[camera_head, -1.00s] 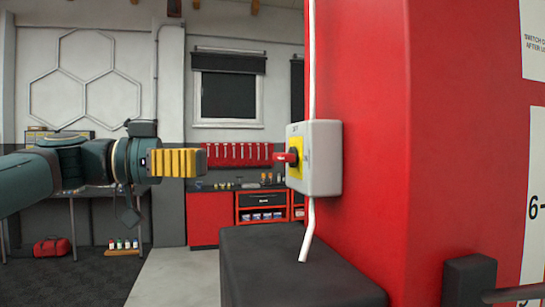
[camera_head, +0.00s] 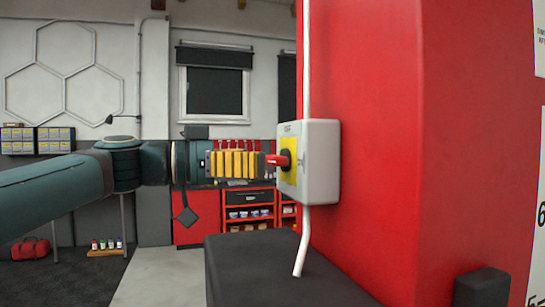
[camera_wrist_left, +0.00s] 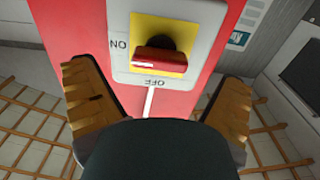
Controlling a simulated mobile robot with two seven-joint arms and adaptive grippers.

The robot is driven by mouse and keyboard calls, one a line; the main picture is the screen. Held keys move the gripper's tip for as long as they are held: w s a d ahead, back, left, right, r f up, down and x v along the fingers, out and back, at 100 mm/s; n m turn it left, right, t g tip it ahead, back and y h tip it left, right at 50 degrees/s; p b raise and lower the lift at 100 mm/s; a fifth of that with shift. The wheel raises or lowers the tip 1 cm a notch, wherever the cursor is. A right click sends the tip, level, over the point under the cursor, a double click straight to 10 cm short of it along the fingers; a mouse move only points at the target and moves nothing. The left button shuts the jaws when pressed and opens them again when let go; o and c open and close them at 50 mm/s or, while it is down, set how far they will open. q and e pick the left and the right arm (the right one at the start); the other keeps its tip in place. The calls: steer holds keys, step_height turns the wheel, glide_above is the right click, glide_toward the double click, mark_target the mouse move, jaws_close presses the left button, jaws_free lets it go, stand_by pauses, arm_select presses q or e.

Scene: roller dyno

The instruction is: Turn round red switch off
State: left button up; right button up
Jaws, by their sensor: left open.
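The round red switch has a red handle (camera_head: 278,160) on a yellow plate (camera_head: 290,155), on a light grey box (camera_head: 322,160) fixed to the red pillar. In the left wrist view the red handle (camera_wrist_left: 158,60) lies across the yellow plate, with "ON" at its left and "OFF" below. My left gripper (camera_head: 262,164) points at the switch, its yellow fingertips close to the handle. In the wrist view my left gripper (camera_wrist_left: 160,95) is open, one finger on each side below the handle, holding nothing. My right gripper is not in view.
The red pillar (camera_head: 375,150) stands right of the switch. A white cable (camera_head: 303,250) runs from the box down to a dark block (camera_head: 260,270). A red workbench (camera_head: 195,220) stands at the back. Open floor (camera_head: 150,275) lies at the lower left.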

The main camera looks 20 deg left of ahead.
mark_target(267, 160)
arm_select(q)
steer(key=shift+x, duration=1.8)
steer(key=c, duration=1.2)
